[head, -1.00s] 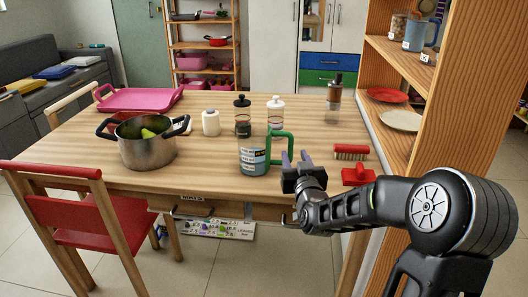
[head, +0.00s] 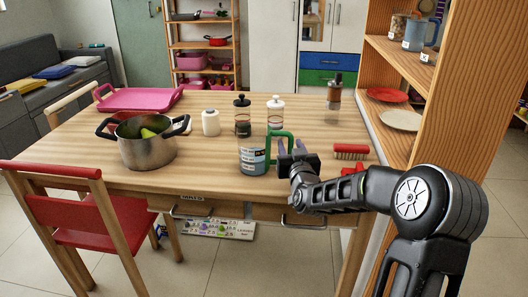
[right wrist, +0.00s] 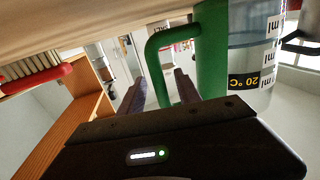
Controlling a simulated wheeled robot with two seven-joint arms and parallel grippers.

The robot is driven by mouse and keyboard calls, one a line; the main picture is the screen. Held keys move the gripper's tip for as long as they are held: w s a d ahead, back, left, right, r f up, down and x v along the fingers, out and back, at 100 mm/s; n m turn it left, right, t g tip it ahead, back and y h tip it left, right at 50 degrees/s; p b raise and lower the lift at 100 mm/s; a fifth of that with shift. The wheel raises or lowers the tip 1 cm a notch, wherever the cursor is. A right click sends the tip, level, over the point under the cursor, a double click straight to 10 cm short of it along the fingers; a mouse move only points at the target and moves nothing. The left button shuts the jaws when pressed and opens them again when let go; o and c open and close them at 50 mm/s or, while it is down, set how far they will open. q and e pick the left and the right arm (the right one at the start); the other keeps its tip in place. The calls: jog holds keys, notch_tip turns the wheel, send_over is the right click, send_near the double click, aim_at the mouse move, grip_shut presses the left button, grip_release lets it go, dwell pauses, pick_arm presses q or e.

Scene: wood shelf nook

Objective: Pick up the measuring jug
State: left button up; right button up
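The measuring jug (head: 253,155) stands upright on the wooden table near its front edge. It is clear with dark and white markings, and its green handle (head: 289,137) points right. It also shows in the right wrist view (right wrist: 250,50), where the image is turned. My right gripper (head: 292,147) is at the handle from the front right. In the right wrist view its two fingers (right wrist: 160,90) are apart, with the outer bar of the green handle (right wrist: 157,75) between them. I see a gap on both sides of the bar. My left gripper is out of view.
A steel pot (head: 147,146) stands left of the jug, with a pink tray (head: 140,99) behind it. Shakers (head: 243,118) stand behind the jug. A red brush (head: 351,151) lies to the right, beside a wooden shelf (head: 465,90). A red chair (head: 75,212) stands at front left.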

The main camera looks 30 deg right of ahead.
dwell(0.4)
grip_shut()
jog(key=shift+r, duration=0.1)
dwell(1.2)
